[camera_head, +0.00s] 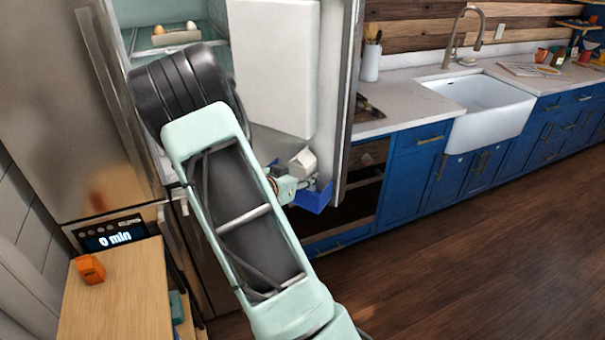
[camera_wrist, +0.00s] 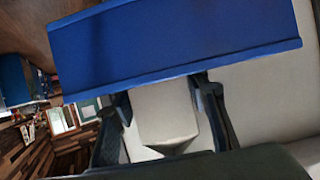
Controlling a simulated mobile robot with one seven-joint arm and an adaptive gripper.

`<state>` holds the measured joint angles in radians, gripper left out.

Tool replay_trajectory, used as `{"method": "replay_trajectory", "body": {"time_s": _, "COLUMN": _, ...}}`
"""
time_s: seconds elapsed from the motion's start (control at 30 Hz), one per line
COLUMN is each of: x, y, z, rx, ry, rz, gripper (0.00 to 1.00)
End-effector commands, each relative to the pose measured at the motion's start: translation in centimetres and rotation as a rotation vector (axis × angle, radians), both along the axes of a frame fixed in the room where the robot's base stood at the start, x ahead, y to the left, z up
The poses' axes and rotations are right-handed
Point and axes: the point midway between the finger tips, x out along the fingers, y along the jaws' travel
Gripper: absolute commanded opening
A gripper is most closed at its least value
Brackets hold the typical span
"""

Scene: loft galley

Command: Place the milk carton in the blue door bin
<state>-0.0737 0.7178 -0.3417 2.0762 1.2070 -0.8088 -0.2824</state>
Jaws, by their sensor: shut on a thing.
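The white milk carton (camera_head: 303,161) is at the open fridge door, its peaked top above the blue door bin (camera_head: 314,200). My gripper (camera_head: 297,184) is shut on the carton, reaching in from the left. In the wrist view, which looks upside down, the fingers (camera_wrist: 163,98) stand on both sides of the pale carton (camera_wrist: 165,115). The blue bin wall (camera_wrist: 180,40) crosses in front of the carton and hides its lower part. I cannot tell whether the carton touches the bin's floor.
The fridge door (camera_head: 347,100) stands open, with a large white panel (camera_head: 275,65) above the bin. A fridge shelf (camera_head: 150,45) holds a tray with eggs (camera_head: 176,37). A wooden surface (camera_head: 120,300) with an orange object (camera_head: 90,269) is at lower left. The right-hand floor (camera_head: 480,260) is clear.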

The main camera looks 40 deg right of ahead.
Motion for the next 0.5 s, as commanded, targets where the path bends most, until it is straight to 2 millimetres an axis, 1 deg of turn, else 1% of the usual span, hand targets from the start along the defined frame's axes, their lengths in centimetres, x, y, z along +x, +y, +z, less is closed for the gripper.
{"method": "replay_trajectory", "body": {"time_s": 0.13, "x": 0.01, "y": -0.09, "z": 0.18, "rx": -0.004, "ry": -0.002, "rz": -0.001, "gripper": 0.0}}
{"method": "replay_trajectory", "body": {"time_s": 0.27, "x": 0.01, "y": -0.08, "z": -0.22, "rx": -0.004, "ry": -0.002, "rz": -0.001, "gripper": 0.0}}
{"method": "replay_trajectory", "body": {"time_s": 0.3, "x": -0.02, "y": -0.02, "z": -0.31, "rx": -0.001, "ry": 0.0, "rz": -0.001, "gripper": 0.44}}
{"method": "replay_trajectory", "body": {"time_s": 0.43, "x": -0.02, "y": -0.02, "z": -0.25, "rx": -0.001, "ry": 0.0, "rz": 0.0, "gripper": 0.58}}
{"method": "replay_trajectory", "body": {"time_s": 0.5, "x": -0.02, "y": -0.03, "z": -0.25, "rx": -0.002, "ry": -0.001, "rz": 0.0, "gripper": 0.59}}
